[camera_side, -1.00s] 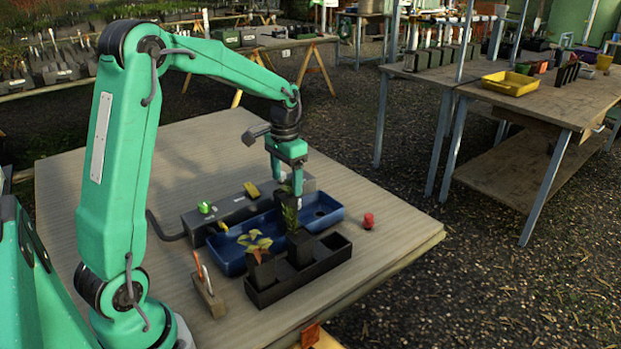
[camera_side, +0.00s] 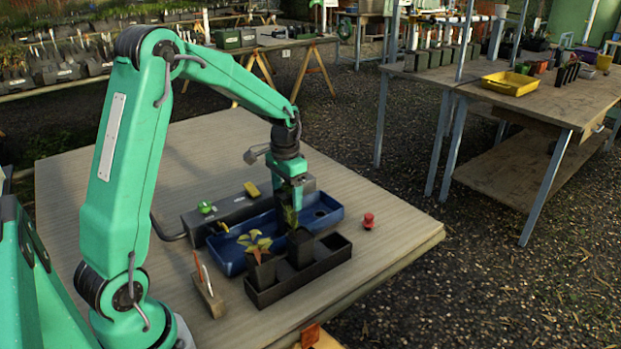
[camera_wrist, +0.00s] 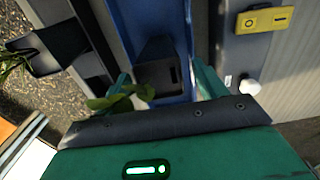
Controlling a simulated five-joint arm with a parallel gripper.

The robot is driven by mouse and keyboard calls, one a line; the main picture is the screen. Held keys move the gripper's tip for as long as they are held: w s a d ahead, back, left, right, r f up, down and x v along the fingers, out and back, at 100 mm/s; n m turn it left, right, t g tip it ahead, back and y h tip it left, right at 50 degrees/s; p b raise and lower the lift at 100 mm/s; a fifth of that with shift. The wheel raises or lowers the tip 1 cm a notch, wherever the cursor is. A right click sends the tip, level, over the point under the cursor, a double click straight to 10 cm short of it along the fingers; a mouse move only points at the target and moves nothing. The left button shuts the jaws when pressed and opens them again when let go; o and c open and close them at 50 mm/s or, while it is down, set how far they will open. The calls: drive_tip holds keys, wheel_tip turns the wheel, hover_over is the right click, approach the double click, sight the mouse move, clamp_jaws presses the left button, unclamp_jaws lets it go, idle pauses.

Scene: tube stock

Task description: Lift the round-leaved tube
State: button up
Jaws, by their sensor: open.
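In the wrist view, rounded green leaves (camera_wrist: 118,99) show low between the fingers of my gripper (camera_wrist: 165,86), near the left finger.
A blue tray (camera_side: 230,265) lies directly behind the rack. A grey box (camera_side: 196,228) with green and yellow parts is behind that. A red knob-like piece (camera_side: 368,221) stands to the right. A wooden block (camera_side: 209,298) holding tags stands left. The table's right front is clear.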

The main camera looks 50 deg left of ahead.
drive_tip(key=shift+f, duration=1.65)
drive_tip(key=c, duration=1.2)
drive_tip(key=shift+o, duration=0.2)
drive_tip(key=shift+r, duration=0.1)
drive_tip(key=shift+r, duration=4.95)
